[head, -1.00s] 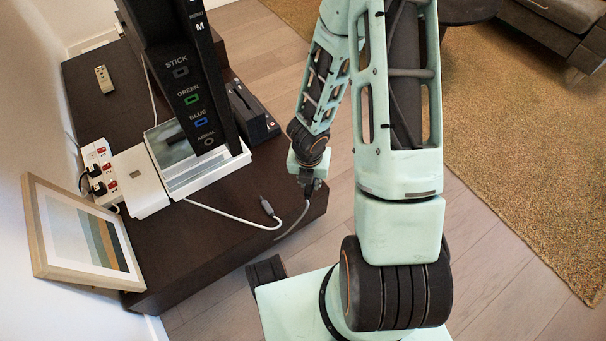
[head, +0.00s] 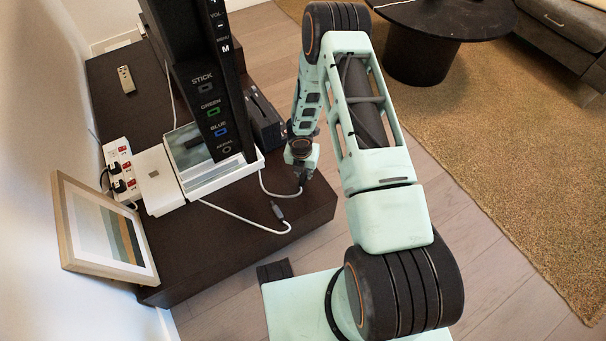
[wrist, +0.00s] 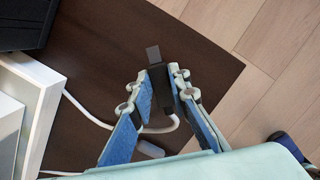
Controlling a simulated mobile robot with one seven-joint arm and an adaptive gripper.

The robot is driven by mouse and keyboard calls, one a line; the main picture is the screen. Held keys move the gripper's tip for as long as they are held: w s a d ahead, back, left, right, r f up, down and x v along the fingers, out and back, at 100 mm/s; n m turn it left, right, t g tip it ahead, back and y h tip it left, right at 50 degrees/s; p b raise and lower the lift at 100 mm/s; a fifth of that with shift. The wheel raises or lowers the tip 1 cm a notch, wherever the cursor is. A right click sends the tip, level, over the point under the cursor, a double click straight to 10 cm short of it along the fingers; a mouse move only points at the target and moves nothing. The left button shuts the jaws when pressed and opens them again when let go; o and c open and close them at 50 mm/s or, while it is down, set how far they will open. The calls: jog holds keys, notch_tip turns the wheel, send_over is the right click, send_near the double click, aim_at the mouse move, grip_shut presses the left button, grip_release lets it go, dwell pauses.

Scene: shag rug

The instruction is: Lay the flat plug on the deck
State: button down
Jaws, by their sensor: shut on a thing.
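The flat plug (wrist: 153,56) is a dark plug with a flat grey end, shown in the wrist view. My gripper (wrist: 164,84) is shut on its dark body, one blue-padded finger on each side. A white cable bends back from it between the fingers. In the head view my gripper (head: 302,174) is low over the right part of the dark brown deck (head: 250,245); the plug is too small to make out there. In the wrist view brown deck surface (wrist: 105,40) lies around the plug. I cannot tell whether the plug touches it.
A grey cable connector (head: 277,211) lies on the deck left of my gripper. The right front deck is clear.

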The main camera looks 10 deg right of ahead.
aim_at(303, 177)
jog(key=shift+w+f, duration=0.5)
jog(key=shift+f, duration=0.2)
jog(key=shift+f+b, duration=0.6)
jog(key=shift+f, duration=0.8)
jog(key=shift+f+b, duration=0.25)
jog(key=shift+b, duration=0.05)
jog(key=c, duration=1.8)
grip_release()
jog(key=shift+r, duration=0.1)
jog(key=shift+r, duration=0.1)
jog(key=r+p, duration=0.1)
jog(key=r, duration=0.3)
jog(key=s+r+p, duration=0.1)
jog(key=r+p, duration=0.1)
jog(key=r, duration=0.2)
jog(key=s+a+r+p, duration=0.1)
jog(key=r, duration=0.3)
jog(key=shift+p, duration=0.4)
